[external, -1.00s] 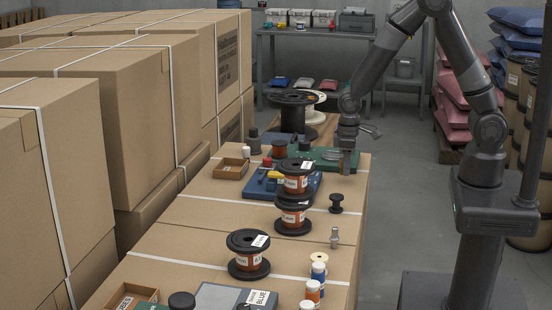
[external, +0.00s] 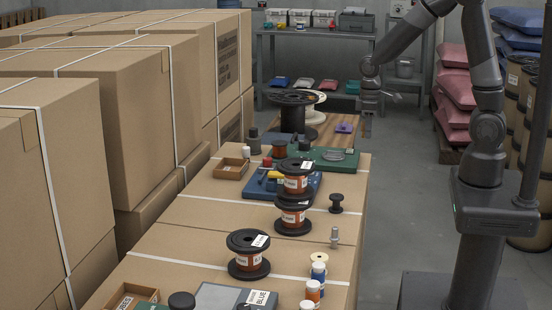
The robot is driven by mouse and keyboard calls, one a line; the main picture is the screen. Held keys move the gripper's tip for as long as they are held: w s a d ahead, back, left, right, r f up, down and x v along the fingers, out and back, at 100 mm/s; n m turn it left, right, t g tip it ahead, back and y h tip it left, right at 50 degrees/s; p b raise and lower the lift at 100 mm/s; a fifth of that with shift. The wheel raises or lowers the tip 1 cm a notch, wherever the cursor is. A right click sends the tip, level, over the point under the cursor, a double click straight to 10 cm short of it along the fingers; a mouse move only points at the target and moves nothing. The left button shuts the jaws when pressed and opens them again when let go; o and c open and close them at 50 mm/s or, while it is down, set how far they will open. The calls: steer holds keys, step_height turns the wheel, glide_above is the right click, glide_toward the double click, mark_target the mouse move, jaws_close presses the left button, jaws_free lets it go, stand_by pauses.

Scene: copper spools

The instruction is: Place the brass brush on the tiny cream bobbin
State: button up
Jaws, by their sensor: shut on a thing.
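My gripper (external: 367,118) is raised above the far right edge of the boxes, pointing down. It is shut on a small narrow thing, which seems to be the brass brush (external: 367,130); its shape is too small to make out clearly. The tiny cream bobbin (external: 320,257) lies near the front right, behind the small bottles, with its round pale top showing. Nothing is seen on top of it. My gripper is far behind it and higher.
Black-flanged copper spools (external: 295,184) stand along the middle, with another (external: 248,262) in front. A small black spool (external: 336,204), a metal fitting (external: 335,238) and bottles (external: 319,272) stand near the bobbin. A green board (external: 350,163) and purple item (external: 344,128) lie behind.

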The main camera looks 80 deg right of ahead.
step_height(320, 180, up, 9)
steer(key=shift+f, duration=0.1)
steer(key=w+a+r+n, duration=0.1)
steer(key=w+a+n, duration=0.4)
steer(key=w+a, duration=0.4)
steer(key=w+a+n, duration=0.1)
steer(key=a+n, duration=0.2)
steer(key=a, duration=0.7)
steer(key=w+a+n, duration=0.1)
steer(key=a+n, duration=0.2)
steer(key=a, duration=0.7)
steer(key=w+a+n, duration=0.1)
steer(key=a+n, duration=0.2)
steer(key=a, duration=0.8)
steer(key=shift+w+f, duration=0.1)
steer(key=shift+w, duration=0.1)
steer(key=s+a+n, duration=0.3)
steer(key=a+n, duration=0.1)
steer(key=a, duration=0.7)
glide_above(320, 255)
steer(key=f, duration=1.2)
steer(key=shift+w+d, duration=0.1)
steer(key=shift+d, duration=0.3)
steer(key=shift+a+f, duration=0.4)
steer(key=shift+a, duration=0.1)
steer(key=shift+f, duration=1.95)
